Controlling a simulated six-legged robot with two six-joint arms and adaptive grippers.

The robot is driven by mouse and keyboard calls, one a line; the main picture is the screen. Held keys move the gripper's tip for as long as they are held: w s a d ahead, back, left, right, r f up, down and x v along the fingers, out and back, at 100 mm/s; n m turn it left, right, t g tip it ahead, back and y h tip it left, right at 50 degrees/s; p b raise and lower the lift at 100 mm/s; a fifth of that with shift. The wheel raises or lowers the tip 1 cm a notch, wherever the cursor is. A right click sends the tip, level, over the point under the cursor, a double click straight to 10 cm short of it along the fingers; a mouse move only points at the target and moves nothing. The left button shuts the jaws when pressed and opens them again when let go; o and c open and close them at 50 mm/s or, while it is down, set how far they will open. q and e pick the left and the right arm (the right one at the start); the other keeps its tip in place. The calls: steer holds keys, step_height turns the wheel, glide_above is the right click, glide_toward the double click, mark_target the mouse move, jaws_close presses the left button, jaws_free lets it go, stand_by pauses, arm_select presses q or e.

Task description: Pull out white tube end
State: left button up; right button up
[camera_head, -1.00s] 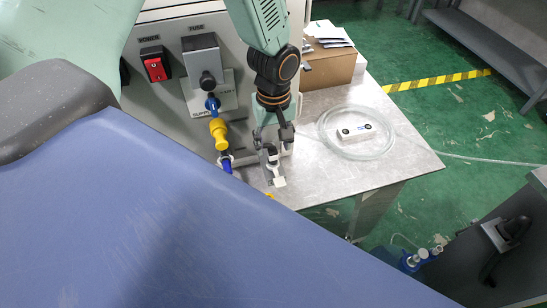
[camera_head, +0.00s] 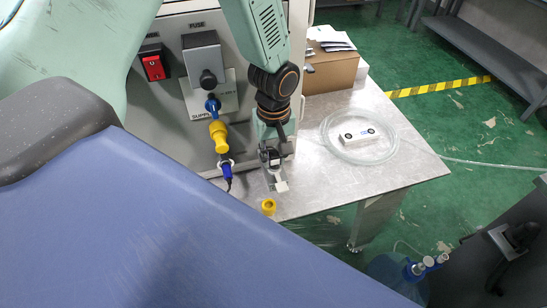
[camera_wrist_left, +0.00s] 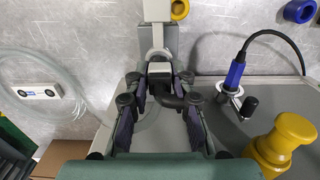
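My left gripper (camera_head: 272,142) points down over a small black-and-grey fitting (camera_head: 271,158) near the front of the metal table. In the left wrist view the gripper (camera_wrist_left: 160,84) has its fingers apart, one on each side of the fitting's dark elbow (camera_wrist_left: 172,99); a gap shows on both sides. A white end piece (camera_head: 281,187) sticks out from the fitting; it also shows in the wrist view (camera_wrist_left: 154,54). A clear tube (camera_head: 325,140) lies coiled around a white box (camera_head: 360,136) to the right. Whether the tube joins the fitting is unclear. My right gripper is not in view.
The machine panel has a red switch (camera_head: 153,67), a yellow connector (camera_head: 219,136) and a blue plug (camera_head: 227,172) close left of the gripper. A yellow ring (camera_head: 268,207) sits at the table's front edge. A cardboard box (camera_head: 330,73) stands behind.

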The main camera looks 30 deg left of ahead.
mark_target(275, 153)
arm_select(q)
steer(key=shift+d, duration=0.15)
jaws_close()
steer(key=shift+r, duration=0.2)
steer(key=shift+r+p, duration=2.8)
steer(key=shift+r, duration=0.05)
steer(key=shift+r+p, duration=1.2)
steer(key=shift+r, duration=0.1)
steer(key=shift+f, duration=0.1)
